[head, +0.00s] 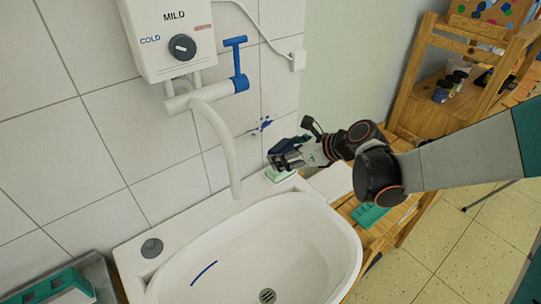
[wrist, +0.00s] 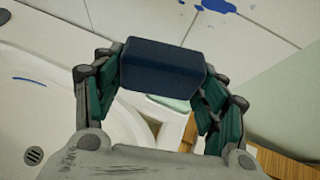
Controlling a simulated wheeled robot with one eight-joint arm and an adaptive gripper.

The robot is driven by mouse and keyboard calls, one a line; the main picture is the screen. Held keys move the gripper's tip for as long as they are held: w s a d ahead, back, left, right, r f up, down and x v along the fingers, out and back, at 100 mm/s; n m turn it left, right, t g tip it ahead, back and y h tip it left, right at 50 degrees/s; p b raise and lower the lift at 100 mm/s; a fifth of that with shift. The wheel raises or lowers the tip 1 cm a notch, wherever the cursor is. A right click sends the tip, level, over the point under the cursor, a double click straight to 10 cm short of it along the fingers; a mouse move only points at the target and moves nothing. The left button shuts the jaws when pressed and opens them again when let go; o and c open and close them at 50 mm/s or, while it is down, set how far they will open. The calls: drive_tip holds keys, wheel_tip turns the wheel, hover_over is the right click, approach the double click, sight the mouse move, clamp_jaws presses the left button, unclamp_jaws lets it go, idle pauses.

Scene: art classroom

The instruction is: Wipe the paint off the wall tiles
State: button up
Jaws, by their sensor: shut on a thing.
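Blue paint spatters (head: 262,125) mark the white wall tiles (head: 225,165) to the right of the tap. They also show at the top of the wrist view (wrist: 218,5). My gripper (head: 287,156) is shut on a dark blue block (wrist: 162,68), which looks like a sponge. The block sits between the green-padded fingers and shows only partly in the head view (head: 284,145). My gripper is above the right back corner of the sink, a little below and to the right of the paint. The block looks apart from the tiles.
A white sink (head: 190,225) with a blue streak inside lies below. A pale green item (head: 280,175) rests on its rim under my gripper. The tap spout (head: 222,140) and water heater (head: 170,35) are at left. A wooden shelf (head: 410,80) stands at right.

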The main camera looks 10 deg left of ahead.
sight(269, 152)
drive_tip(key=s+a+m+t, duration=0.1)
drive_tip(key=a+r+m+t, duration=0.1)
drive_tip(key=s+a+r+t, duration=0.1)
drive_tip(key=a, duration=0.1)
drive_tip(key=shift+s+m+t+b, duration=0.3)
drive_tip(key=shift+m+t+b, duration=0.1)
drive_tip(key=shift+w+a, duration=1.95)
drive_tip(key=shift+a, duration=0.3)
drive_tip(key=shift+w+a+y, duration=0.3)
drive_tip(key=shift+w+a, duration=0.3)
drive_tip(key=shift+a, duration=0.1)
drive_tip(key=shift+w, duration=0.1)
drive_tip(key=shift+w+d, duration=1.2)
drive_tip(key=shift+w, duration=0.2)
drive_tip(key=shift+w+d, duration=1.15)
drive_tip(key=shift+w, duration=0.2)
drive_tip(key=shift+w+d+b, duration=0.4)
drive_tip(key=shift+w+d, duration=0.8)
drive_tip(key=shift+s+a, duration=1.8)
drive_tip(key=shift+s, duration=0.2)
drive_tip(key=shift+s+a, duration=1.8)
drive_tip(key=shift+s, duration=0.2)
drive_tip(key=shift+r, duration=0.4)
drive_tip(key=shift+w+d, duration=1.35)
drive_tip(key=shift+w, duration=0.05)
